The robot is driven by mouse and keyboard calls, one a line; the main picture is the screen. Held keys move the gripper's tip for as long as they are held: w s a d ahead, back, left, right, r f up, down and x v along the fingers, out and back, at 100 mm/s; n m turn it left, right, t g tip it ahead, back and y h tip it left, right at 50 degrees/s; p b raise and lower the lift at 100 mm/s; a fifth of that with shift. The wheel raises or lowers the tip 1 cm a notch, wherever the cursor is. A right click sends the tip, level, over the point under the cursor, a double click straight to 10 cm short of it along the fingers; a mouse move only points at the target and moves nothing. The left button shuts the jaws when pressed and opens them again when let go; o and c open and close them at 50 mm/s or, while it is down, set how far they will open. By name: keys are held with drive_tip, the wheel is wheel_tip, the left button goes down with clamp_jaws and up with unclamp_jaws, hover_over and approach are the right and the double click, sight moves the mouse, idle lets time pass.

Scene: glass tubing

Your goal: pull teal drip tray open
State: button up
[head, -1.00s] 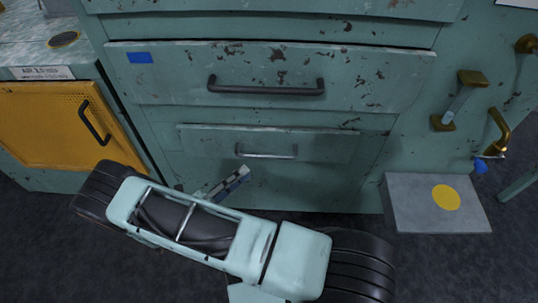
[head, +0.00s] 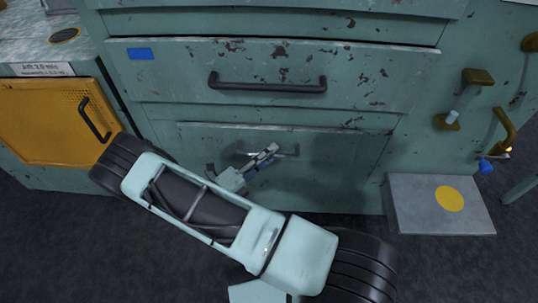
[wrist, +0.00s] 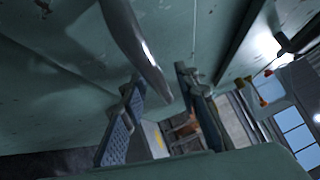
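The teal drip tray (head: 335,147) is the low drawer front at the bottom of the cabinet in the head view, and it looks flush with the cabinet. Its silver bar handle (head: 288,153) is partly covered by my gripper (head: 268,157). In the wrist view, my gripper (wrist: 160,88) has its two fingers spread apart. The metal handle (wrist: 140,48) runs down from the top between the lines of the fingers, with space on both sides. Whether either finger touches it is hard to tell.
A larger drawer with a dark handle (head: 267,86) is above. A yellow door (head: 50,122) stands left. A grey block with a yellow disc (head: 415,205) lies right on the floor, below brass fittings (head: 503,130). Dark floor in front is mostly clear.

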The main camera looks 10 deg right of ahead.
clamp_jaws()
drive_tip(key=shift+s, duration=0.15)
idle(0.4)
